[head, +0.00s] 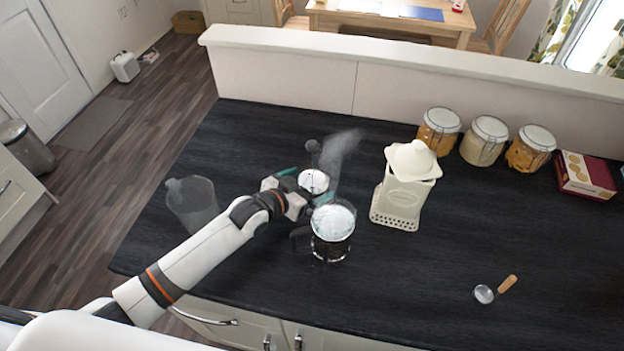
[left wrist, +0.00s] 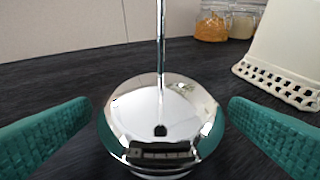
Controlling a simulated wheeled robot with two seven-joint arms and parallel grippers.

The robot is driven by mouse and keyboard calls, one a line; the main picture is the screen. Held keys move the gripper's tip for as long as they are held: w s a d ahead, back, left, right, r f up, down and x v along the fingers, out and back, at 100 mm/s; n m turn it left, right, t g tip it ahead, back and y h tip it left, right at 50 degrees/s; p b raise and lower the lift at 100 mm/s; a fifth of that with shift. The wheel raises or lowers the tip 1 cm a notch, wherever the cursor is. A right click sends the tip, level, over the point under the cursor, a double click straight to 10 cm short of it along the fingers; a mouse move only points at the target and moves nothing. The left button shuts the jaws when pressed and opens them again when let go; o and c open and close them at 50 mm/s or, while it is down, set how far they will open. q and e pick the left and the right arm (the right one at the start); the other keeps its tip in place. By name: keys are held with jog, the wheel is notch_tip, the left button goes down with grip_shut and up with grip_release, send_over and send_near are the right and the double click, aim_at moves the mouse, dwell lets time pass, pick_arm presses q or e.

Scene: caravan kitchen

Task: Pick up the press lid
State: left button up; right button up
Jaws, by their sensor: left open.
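The press lid (head: 314,181) is a shiny silver dome with a thin rod rising from it. In the head view it is just behind the glass press (head: 332,248), which holds dark liquid with pale froth on top. In the left wrist view the lid (left wrist: 160,115) fills the middle, rod upright. My left gripper (head: 305,185) is open, with one teal finger on each side of the lid. In the wrist view (left wrist: 160,130) a gap shows at both fingers. The lid's underside is hidden. My right gripper is not in view.
A cream lantern-like canister (head: 403,190) stands right of the lid. A clear container (head: 192,203) is at the left. A scoop (head: 484,294) lies at the front right. Jars (head: 483,140) and a red box (head: 585,175) line the back. Faint grey haze hangs behind the lid.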

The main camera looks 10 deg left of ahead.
pick_arm(q)
jog(key=shift+x, duration=0.75)
jog(key=shift+s, duration=0.1)
jog(key=c, duration=1.1)
jog(key=shift+r, duration=0.1)
